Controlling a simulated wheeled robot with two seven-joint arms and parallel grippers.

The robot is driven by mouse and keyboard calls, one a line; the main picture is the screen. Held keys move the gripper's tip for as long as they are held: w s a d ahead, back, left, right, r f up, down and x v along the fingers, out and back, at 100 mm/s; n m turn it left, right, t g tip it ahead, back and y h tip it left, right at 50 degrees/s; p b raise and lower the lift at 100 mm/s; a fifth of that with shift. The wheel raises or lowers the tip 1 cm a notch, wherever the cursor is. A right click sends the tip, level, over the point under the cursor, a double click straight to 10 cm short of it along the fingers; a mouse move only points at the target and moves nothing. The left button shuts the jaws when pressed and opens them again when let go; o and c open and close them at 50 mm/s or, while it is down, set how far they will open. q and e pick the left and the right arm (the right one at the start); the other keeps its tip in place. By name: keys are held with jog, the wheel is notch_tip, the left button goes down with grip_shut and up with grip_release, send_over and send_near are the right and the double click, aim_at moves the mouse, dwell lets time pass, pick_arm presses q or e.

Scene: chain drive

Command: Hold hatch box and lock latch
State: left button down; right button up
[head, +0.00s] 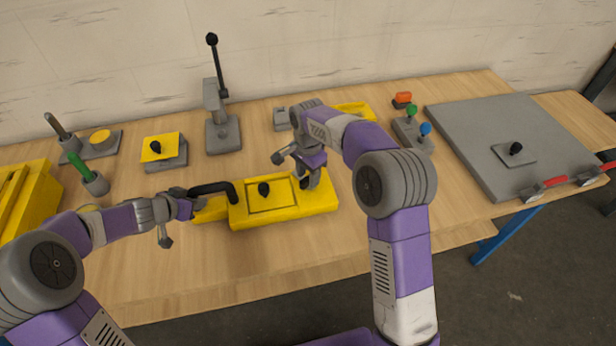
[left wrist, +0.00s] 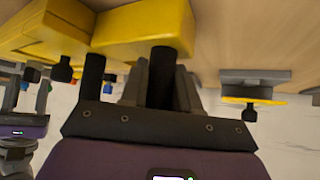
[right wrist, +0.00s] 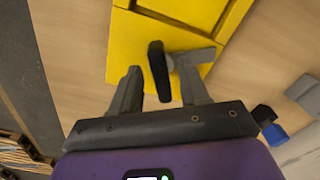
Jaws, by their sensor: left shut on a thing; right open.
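The yellow hatch box (head: 285,220) lies on the bench, with a black knob (head: 264,189) on its framed lid and a bent black handle (head: 212,188) at its left end. My left gripper (head: 190,197) is shut on that handle; the left wrist view shows the handle's black bar (left wrist: 162,72) between its fingers. My right gripper (head: 306,180) is over the box's right end. In the right wrist view, its open fingers (right wrist: 158,92) straddle the black latch lever (right wrist: 156,66), with no clear grip. A grey latch piece (right wrist: 192,57) is beside the lever. My right gripper hides the latch in the head view.
Behind the box stand a grey post with a tall black lever (head: 222,130) and a yellow plate with a knob (head: 160,147). A grey panel (head: 480,120) with red-handled clamps lies at right. Green and blue knobs (head: 412,125) stand nearby. The bench front is clear.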

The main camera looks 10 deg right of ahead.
jog(key=shift+f, duration=0.8)
grip_shut()
